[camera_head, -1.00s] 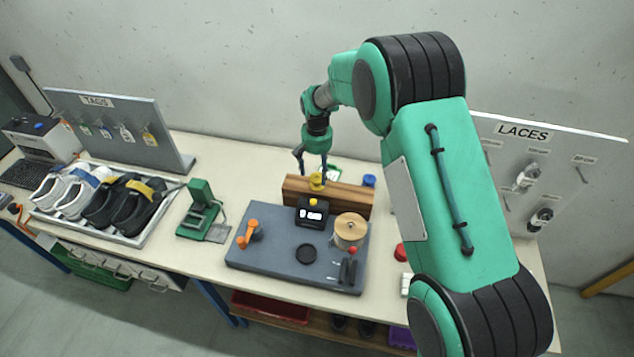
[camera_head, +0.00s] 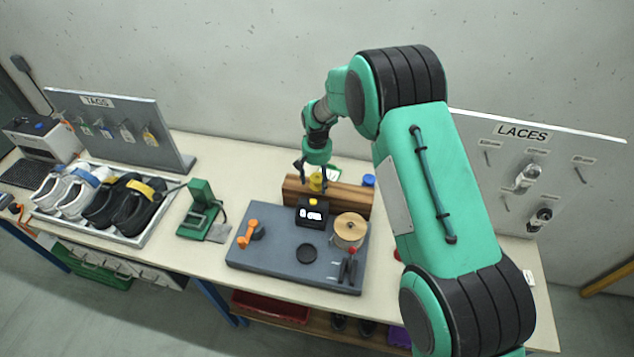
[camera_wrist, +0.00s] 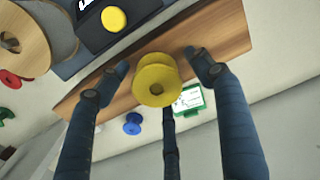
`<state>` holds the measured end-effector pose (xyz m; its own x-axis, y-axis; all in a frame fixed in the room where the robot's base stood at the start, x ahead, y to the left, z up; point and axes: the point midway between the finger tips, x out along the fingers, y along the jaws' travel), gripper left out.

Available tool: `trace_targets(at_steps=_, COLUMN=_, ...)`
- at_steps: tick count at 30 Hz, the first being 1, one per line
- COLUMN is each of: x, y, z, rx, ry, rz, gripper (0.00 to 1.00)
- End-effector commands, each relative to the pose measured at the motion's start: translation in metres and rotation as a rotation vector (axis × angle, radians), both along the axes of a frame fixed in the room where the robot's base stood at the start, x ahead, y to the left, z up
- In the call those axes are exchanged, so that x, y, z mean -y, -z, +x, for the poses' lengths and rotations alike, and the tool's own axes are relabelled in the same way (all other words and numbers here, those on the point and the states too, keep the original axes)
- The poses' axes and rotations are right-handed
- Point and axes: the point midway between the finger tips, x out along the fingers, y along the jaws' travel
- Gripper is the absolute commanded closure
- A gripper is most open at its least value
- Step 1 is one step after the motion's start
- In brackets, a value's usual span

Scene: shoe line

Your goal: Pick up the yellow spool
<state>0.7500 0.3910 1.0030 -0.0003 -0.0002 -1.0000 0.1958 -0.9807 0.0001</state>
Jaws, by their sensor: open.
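The yellow spool (camera_head: 316,182) is at the wooden block (camera_head: 350,196) behind the grey mat. In the wrist view the yellow spool (camera_wrist: 157,82) shows in front of the wooden block (camera_wrist: 215,35), between the tips of my blue-grey fingers. My gripper (camera_wrist: 160,66) is open, with one finger on each side of the spool and a third dark finger below it in the picture. I cannot tell whether any finger touches the spool. In the head view my gripper (camera_head: 313,172) is just above the spool and partly covers it.
A blue spool (camera_head: 368,180) is right of the yellow one. A black device with a yellow button (camera_head: 312,211) and a wooden reel (camera_head: 350,229) stand in front on the grey mat (camera_head: 275,262). A green-framed card (camera_wrist: 188,100) lies behind the block.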

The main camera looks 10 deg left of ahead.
Motion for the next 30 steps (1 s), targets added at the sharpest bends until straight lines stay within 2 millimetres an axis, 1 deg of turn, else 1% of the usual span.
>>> trace_targets(at_steps=5, x=0.0, y=-0.0001, z=0.0, rx=0.0, ry=0.0, rz=0.0, gripper=0.34)
trace_targets(at_steps=6, x=0.0, y=-0.0001, z=0.0, rx=0.0, ry=0.0, rz=0.0, gripper=0.36)
trace_targets(at_steps=11, x=0.0, y=-0.0002, z=0.0, rx=0.0, ry=0.0, rz=0.0, gripper=0.68)
trace_targets(at_steps=12, x=0.0, y=-0.0002, z=0.0, rx=0.0, ry=0.0, rz=0.0, gripper=0.76)
trace_targets(at_steps=13, x=0.0, y=-0.0002, z=0.0, rx=0.0, ry=0.0, rz=0.0, gripper=0.8)
trace_targets(at_steps=25, x=0.0, y=-0.001, z=0.0001, rx=0.0, ry=0.0, rz=0.0, gripper=0.81)
trace_targets(at_steps=30, x=-0.0003, y=-0.0075, z=0.0006, rx=0.002, ry=0.0, rz=0.001, gripper=0.81)
